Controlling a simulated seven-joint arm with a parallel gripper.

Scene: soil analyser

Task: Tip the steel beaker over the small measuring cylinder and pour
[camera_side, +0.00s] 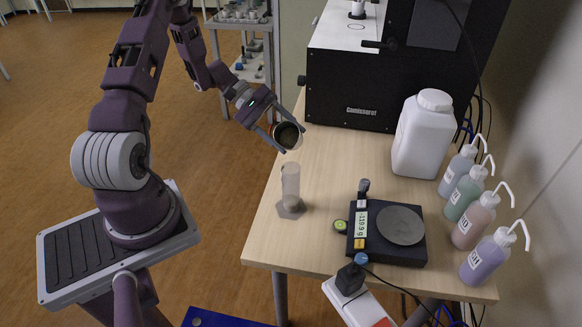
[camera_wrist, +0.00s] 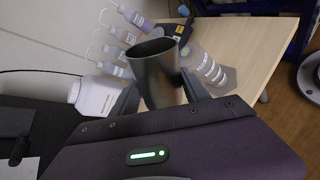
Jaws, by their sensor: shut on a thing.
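The steel beaker (camera_side: 288,136) is held in my gripper (camera_side: 284,138) above the table near its left edge. It is tilted, with its dark open mouth showing in the side view. In the wrist view the beaker (camera_wrist: 157,76) sits between the fingers (camera_wrist: 157,95), which are shut on it. The small measuring cylinder (camera_side: 290,182) stands upright on its hexagonal foot on the table, below the beaker and apart from it. In the wrist view the cylinder (camera_wrist: 208,68) shows just right of the beaker, with markings on its wall. I cannot see any liquid leaving the beaker.
A black scale (camera_side: 388,250) with a round plate stands right of the cylinder. A white jug (camera_side: 423,135) and several wash bottles (camera_side: 474,222) line the table's right side. A black machine (camera_side: 355,85) stands at the back. The wooden table (camera_side: 340,165) is clear in the middle.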

